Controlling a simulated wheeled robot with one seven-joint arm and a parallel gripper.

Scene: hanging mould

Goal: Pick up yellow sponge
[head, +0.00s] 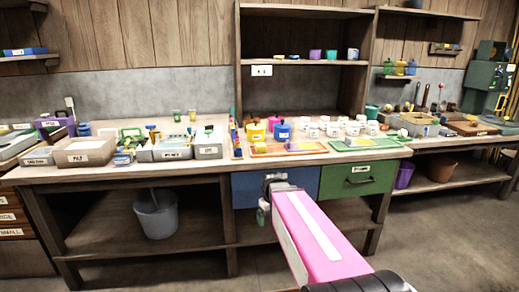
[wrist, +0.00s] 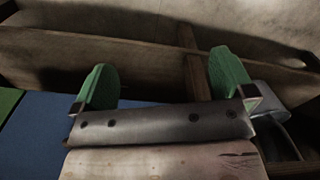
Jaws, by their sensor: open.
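I cannot pick out a yellow sponge for certain. A flat yellow patch (head: 304,146) shows on the orange-rimmed tray on the workbench, too small to identify. My gripper (head: 266,207) is at the end of my pink arm, low in front of the bench's blue drawer and below the top. In the wrist view my gripper (wrist: 163,82) has its two green fingers wide apart with nothing between them. No sponge shows in the wrist view.
The workbench top (head: 222,165) is crowded with boxes, cups and trays. A blue drawer (head: 247,188) and a green drawer (head: 358,179) are under it. A grey bucket (head: 156,213) stands on the lower shelf. A shelf unit (head: 306,47) rises behind. The floor at right is clear.

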